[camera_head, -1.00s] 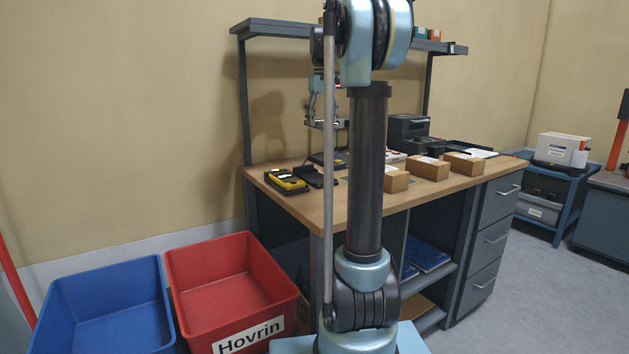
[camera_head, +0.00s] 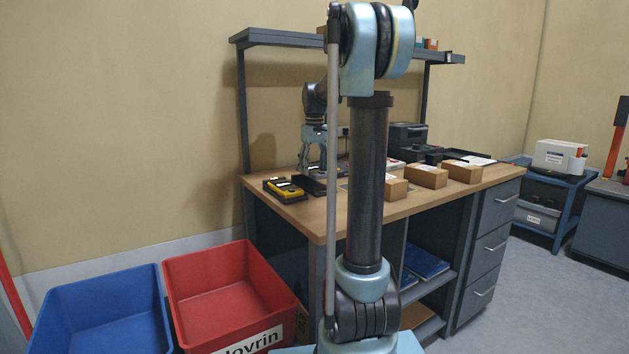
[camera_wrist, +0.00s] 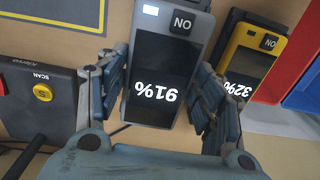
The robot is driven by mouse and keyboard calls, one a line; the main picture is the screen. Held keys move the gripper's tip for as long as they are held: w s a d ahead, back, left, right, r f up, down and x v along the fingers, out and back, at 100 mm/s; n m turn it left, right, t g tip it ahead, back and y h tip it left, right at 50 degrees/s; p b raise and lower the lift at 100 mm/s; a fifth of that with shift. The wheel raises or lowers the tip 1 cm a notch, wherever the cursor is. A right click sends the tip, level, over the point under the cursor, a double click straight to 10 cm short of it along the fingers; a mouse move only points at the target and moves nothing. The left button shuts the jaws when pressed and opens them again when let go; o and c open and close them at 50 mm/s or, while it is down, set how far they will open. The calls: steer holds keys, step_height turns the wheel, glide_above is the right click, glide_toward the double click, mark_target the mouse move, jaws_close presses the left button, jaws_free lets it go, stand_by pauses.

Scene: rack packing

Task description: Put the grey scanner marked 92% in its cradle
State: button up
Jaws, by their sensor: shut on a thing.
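My gripper (camera_head: 316,168) is low over the left part of the workbench. In the wrist view its fingers (camera_wrist: 160,88) are shut on the sides of a grey scanner (camera_wrist: 183,22) with a dark screen. Its reading shows upside down and looks like 91% or 92%; I cannot be sure of the last digit. A yellow scanner (camera_head: 284,189) lies just left of my gripper; it also shows at the right of the wrist view (camera_wrist: 238,45). A dark flat holder (camera_head: 308,186) lies beside it, possibly a cradle. I cannot tell whether the grey scanner touches anything below.
A black box with a yellow SCAN button (camera_wrist: 43,92) is close by in the wrist view. Cardboard boxes (camera_head: 426,177) and a black machine (camera_head: 408,136) stand farther right on the bench (camera_head: 310,216). A shelf (camera_head: 285,36) is above. Red (camera_head: 228,300) and blue (camera_head: 105,310) bins stand left.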

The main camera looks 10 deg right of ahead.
mark_target(315, 169)
steer(key=shift+f, duration=2.05)
steer(key=o, duration=1.2)
steer(key=shift+f, duration=0.1)
steer(key=shift+o, duration=0.2)
step_height(315, 169, up, 12)
steer(key=shift+r, duration=0.1)
